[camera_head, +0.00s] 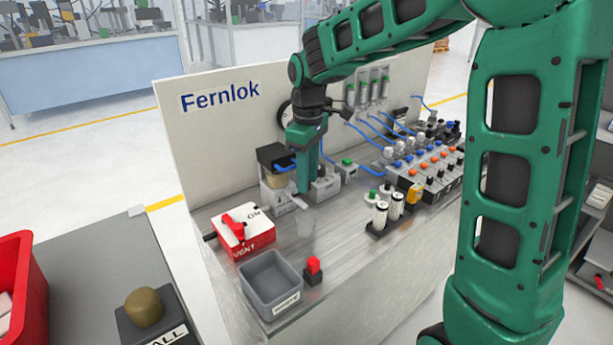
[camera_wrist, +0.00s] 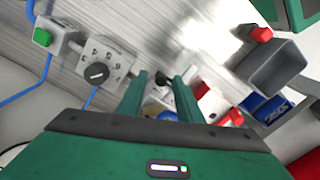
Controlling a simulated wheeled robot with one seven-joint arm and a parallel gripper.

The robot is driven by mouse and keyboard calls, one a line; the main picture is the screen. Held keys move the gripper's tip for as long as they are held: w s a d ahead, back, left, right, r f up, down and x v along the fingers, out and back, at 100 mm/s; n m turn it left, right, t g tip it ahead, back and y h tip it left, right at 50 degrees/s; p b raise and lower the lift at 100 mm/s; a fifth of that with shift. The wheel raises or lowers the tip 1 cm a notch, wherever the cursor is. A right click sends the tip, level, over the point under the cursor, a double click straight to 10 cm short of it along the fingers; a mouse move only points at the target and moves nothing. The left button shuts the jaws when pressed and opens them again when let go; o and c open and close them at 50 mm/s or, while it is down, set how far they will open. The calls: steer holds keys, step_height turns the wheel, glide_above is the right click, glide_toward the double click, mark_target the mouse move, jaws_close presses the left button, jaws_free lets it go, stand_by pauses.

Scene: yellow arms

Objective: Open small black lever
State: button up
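My gripper (camera_head: 304,185) is in front of the back panel, pointing down over the bench, by a small unit with a black top (camera_head: 272,156) and a tan cylinder. In the wrist view its two green fingers (camera_wrist: 162,76) are apart, with a gap between them. A small black part (camera_wrist: 160,79) shows between the fingertips, beyond them; it may be the small black lever, but its shape is unclear. I cannot tell whether the fingers touch it. My gripper partly hides this unit in the head view.
A grey box with a black rotary knob (camera_wrist: 96,73) stands beside my gripper. A red-and-white box with a red handle (camera_head: 243,233), a grey bin (camera_head: 270,285) and a red-topped block (camera_head: 313,269) are nearer the front. Blue hoses run to a valve row at right.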

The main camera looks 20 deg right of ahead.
steer(key=shift+c, duration=0.4)
jaws_close()
